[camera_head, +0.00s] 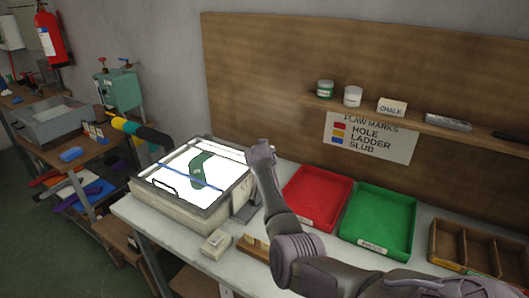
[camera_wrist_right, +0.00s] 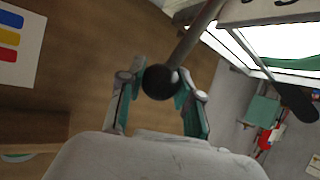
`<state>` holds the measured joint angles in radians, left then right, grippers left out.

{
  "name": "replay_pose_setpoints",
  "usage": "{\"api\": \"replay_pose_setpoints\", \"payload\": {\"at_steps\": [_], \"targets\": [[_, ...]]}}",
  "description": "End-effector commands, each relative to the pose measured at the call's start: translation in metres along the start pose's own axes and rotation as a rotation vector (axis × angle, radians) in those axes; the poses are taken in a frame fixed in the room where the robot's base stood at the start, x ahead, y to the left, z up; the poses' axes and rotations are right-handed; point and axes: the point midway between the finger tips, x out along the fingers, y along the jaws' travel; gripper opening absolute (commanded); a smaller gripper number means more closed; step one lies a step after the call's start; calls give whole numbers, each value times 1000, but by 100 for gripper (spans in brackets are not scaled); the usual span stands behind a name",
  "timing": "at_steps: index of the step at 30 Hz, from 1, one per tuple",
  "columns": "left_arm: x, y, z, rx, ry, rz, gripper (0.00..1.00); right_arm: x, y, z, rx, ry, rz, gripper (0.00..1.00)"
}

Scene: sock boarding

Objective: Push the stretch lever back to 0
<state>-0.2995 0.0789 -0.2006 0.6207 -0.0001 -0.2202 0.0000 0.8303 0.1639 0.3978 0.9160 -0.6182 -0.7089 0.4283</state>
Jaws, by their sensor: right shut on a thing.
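The stretch lever shows in the right wrist view as a metal rod (camera_wrist_right: 196,37) ending in a round black knob (camera_wrist_right: 160,84). My right gripper (camera_wrist_right: 166,86) has a finger on each side of the knob and is shut on it. In the head view my right gripper (camera_head: 262,152) is at the right side of the light box (camera_head: 165,206), near its back corner, and the lever is hidden behind it. A green sock (camera_head: 201,169) lies on the lit top, with a blue bar across it. No lever scale is readable. My left gripper is not in view.
A red tray (camera_head: 316,210) and a green tray (camera_head: 381,232) stand right of the arm. A small pale box (camera_head: 215,243) lies in front of the light box. A wooden backboard (camera_head: 270,70) with a shelf (camera_head: 450,133) rises behind the table.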

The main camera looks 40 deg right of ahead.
Motion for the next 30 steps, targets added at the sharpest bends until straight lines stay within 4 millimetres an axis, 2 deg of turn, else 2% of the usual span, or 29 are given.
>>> {"api": "replay_pose_setpoints", "payload": {"at_steps": [1, 6, 15, 20, 26, 30], "targets": [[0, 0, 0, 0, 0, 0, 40, 0, 2, -3, -1, 6, 2, 36], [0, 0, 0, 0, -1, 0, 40, 0, 1, -2, -1, 5, 2, 61], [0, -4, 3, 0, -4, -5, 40, -1, 1, -1, 0, 2, 1, 61], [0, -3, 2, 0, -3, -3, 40, -8, 0, -1, 1, 3, 2, 61], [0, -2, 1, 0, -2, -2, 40, -33, 0, 0, 1, 4, 0, 61], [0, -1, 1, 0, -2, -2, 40, -56, 0, 0, 1, 4, 0, 61]]}}
